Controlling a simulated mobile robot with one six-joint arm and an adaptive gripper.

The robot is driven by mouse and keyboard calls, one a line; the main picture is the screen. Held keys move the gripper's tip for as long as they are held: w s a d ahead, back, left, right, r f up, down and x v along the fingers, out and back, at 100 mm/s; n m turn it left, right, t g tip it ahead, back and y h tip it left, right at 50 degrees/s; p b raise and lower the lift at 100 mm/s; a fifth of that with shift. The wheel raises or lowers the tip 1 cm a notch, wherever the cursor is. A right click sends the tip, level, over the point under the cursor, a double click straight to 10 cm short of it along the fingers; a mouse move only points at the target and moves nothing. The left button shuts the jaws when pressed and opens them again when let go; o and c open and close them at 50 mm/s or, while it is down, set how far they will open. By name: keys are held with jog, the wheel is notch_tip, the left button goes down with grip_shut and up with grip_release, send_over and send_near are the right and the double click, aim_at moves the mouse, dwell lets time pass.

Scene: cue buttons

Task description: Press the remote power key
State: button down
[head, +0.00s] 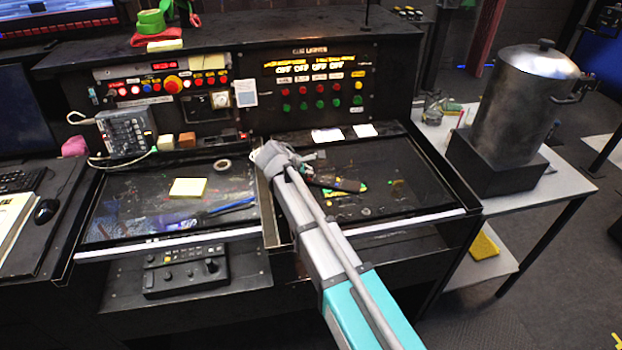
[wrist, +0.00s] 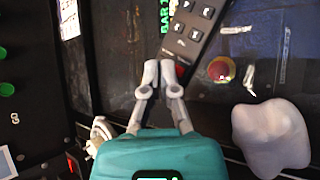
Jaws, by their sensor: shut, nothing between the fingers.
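The remote (wrist: 198,28) is a dark handset with white-marked keys, running from the top toward my fingertips in the wrist view. A small red spot, perhaps its power key (wrist: 180,70), shows at its near end, just right of my fingertips and partly hidden by them. In the head view a dark bar that looks like the remote (head: 340,184) lies on the right dark panel, just right of my gripper (head: 277,158). In the wrist view my gripper (wrist: 160,74) is shut and empty, its fingertips beside the remote's near end. I cannot tell whether they touch it.
A red and yellow round piece (wrist: 221,69) and a pale lump (wrist: 271,138) lie right of my fingers. A console with lit buttons (head: 320,90) rises behind the panel. A yellow pad (head: 188,188) lies on the left panel. A metal pot (head: 520,100) stands on the right.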

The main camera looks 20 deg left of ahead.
aim_at(308, 180)
jog(key=shift+r+p, duration=2.25)
jog(key=shift+r, duration=0.2)
jog(key=shift+f, duration=0.1)
